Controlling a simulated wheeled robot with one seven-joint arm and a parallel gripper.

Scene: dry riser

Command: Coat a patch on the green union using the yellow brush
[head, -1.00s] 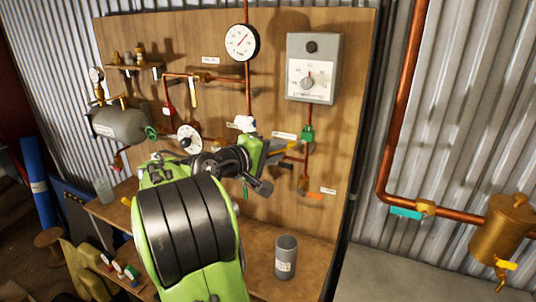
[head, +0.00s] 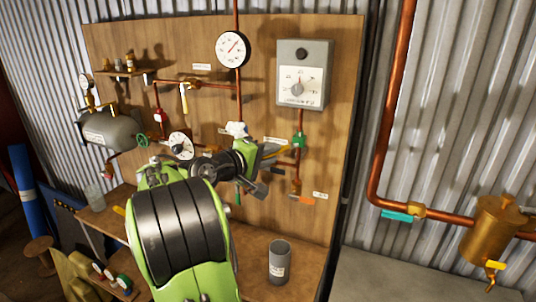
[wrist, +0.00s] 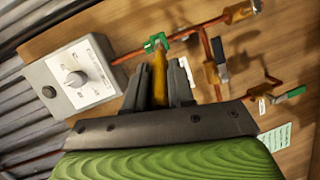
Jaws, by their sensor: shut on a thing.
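The green union (head: 299,139) sits on the copper pipe below the grey dial box on the wooden board. In the wrist view the green union (wrist: 158,42) is straight ahead of the fingers. My gripper (wrist: 159,88) is shut on the yellow brush (wrist: 160,72), which points forward between the two dark fingers. The brush's far end overlaps the union's lower edge in the wrist view; I cannot tell whether they touch. In the head view my gripper (head: 265,165) is just left of and below the union, and the yellow brush (head: 272,147) shows only partly.
The grey dial box (head: 304,75) is above the union. Copper pipe with an orange-handled valve (head: 300,199) runs below it. A white dial (head: 181,146) and a red-tagged pipe are left of my arm. A grey canister (head: 279,262) stands on the bench below.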

